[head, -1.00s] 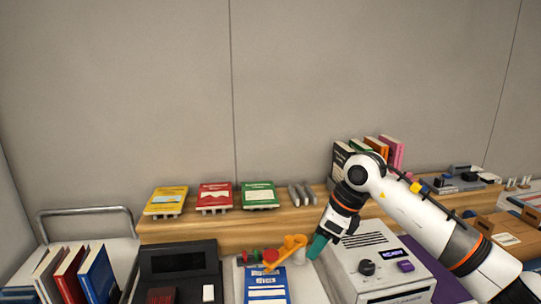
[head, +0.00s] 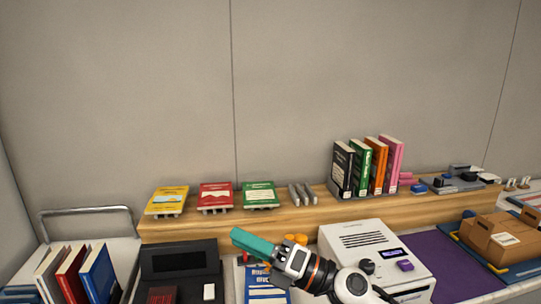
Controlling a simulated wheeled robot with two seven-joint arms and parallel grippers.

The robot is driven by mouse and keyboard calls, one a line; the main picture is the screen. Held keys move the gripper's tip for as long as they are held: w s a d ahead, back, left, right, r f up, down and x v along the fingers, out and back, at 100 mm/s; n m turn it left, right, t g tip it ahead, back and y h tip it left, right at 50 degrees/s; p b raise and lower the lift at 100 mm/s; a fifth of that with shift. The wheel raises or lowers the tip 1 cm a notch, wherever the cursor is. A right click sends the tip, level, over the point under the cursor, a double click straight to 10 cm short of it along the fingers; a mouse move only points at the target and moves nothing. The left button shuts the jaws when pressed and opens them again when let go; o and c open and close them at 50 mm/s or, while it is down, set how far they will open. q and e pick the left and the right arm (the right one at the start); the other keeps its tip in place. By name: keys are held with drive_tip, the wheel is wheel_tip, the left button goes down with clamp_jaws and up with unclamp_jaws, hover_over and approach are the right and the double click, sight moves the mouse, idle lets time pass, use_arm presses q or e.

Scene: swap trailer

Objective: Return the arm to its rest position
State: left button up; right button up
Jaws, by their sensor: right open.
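My right arm comes in from the bottom edge in the head view. My right gripper (head: 252,243) has teal fingers and points left and up, in front of the wooden shelf. It is open, and nothing shows between its fingers. It hangs over a blue and white booklet (head: 262,281) and hides part of it. An orange item (head: 295,239) shows just behind the gripper, mostly hidden. My left gripper is not in view.
A white machine (head: 362,243) with knobs stands right of the gripper. A black case (head: 180,262) and several upright books (head: 98,272) are at left. The wooden shelf (head: 325,215) holds booklets and upright books. Cardboard boxes (head: 497,240) sit at right.

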drive_tip(key=w+d+f+m+t+h, duration=0.1)
drive_tip(key=d+f+m+t+h, duration=0.1)
drive_tip(key=d+m+t+h, duration=0.7)
drive_tip(key=w+d+f+m+t+h, duration=0.1)
drive_tip(key=d+f+m+t+h, duration=0.3)
drive_tip(key=m, duration=0.9)
drive_tip(key=s+d+f+m+g+h, duration=0.2)
drive_tip(key=s+d+f+m+h, duration=0.15)
drive_tip(key=f+m, duration=0.3)
drive_tip(key=s+d+f+m+g+h, duration=0.2)
drive_tip(key=d+f+m+h, duration=0.3)
drive_tip(key=f, duration=0.2)
drive_tip(key=s+d+f+m+g, duration=0.2)
drive_tip(key=s+f+g, duration=0.45)
drive_tip(key=s, duration=0.55)
drive_tip(key=s+d+f+m+g, duration=0.1)
drive_tip(key=s+f+m+g, duration=0.2)
drive_tip(key=s+f+g, duration=0.6)
wheel_tip(320, 180, down, 23)
drive_tip(key=s+t, duration=0.2)
drive_tip(key=s, duration=0.1)
drive_tip(key=s+d+f, duration=0.3)
drive_tip(key=s+f, duration=1.3)
drive_tip(key=f, duration=0.1)
drive_tip(key=shift+s+f+n+g+y, duration=0.25)
drive_tip(key=shift+n+g+y, duration=0.1)
drive_tip(key=shift+n+g, duration=0.1)
